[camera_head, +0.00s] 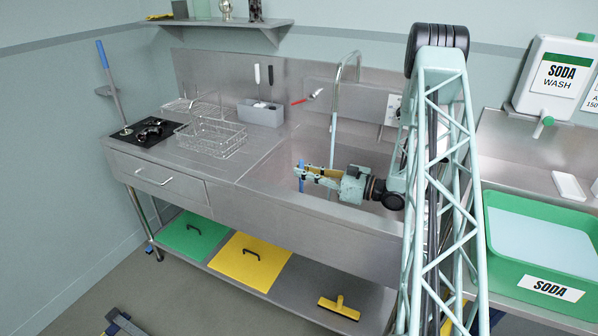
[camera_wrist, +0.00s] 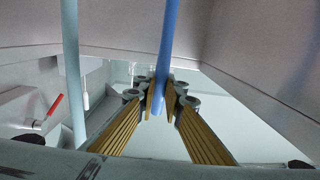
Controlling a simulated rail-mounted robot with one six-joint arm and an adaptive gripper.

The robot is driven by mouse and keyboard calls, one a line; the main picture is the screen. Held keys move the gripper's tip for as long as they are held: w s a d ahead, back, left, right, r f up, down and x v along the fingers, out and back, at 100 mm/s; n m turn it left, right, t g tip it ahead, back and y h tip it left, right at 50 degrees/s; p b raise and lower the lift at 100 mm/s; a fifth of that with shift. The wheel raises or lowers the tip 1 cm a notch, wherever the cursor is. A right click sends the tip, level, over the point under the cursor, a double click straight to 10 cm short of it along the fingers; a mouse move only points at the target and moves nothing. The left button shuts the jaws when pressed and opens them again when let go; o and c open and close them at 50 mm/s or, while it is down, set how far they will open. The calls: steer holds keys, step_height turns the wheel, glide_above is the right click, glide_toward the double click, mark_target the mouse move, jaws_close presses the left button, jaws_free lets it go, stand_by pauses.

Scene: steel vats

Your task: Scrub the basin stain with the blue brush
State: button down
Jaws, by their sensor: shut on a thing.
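My gripper (camera_head: 304,174) is over the steel basin (camera_head: 280,165), its fingers pointing left. It is shut on a blue handle (camera_head: 301,181), which I take for the blue brush. In the wrist view the blue brush (camera_wrist: 168,35) runs between the gold-padded fingers of my gripper (camera_wrist: 160,98). Its bristle end cannot be made out in either view. No stain can be made out on the visible basin walls; the arm and the front wall hide part of the basin.
A pale blue upright pole (camera_head: 332,150) stands close to my gripper, below the tall tap (camera_head: 349,62). A wire rack (camera_head: 211,136) and a grey caddy (camera_head: 260,112) sit on the left counter. A green soda tray (camera_head: 492,265) is at right.

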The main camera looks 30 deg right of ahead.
steer(key=shift+s+d, duration=0.15)
steer(key=shift+s, duration=0.2)
steer(key=shift+d, duration=0.15)
steer(key=shift+w+d, duration=0.35)
steer(key=shift+d, duration=0.35)
steer(key=shift+w+f, duration=0.1)
stand_by(0.4)
steer(key=shift+x, duration=1.5)
steer(key=shift+w+a, duration=0.1)
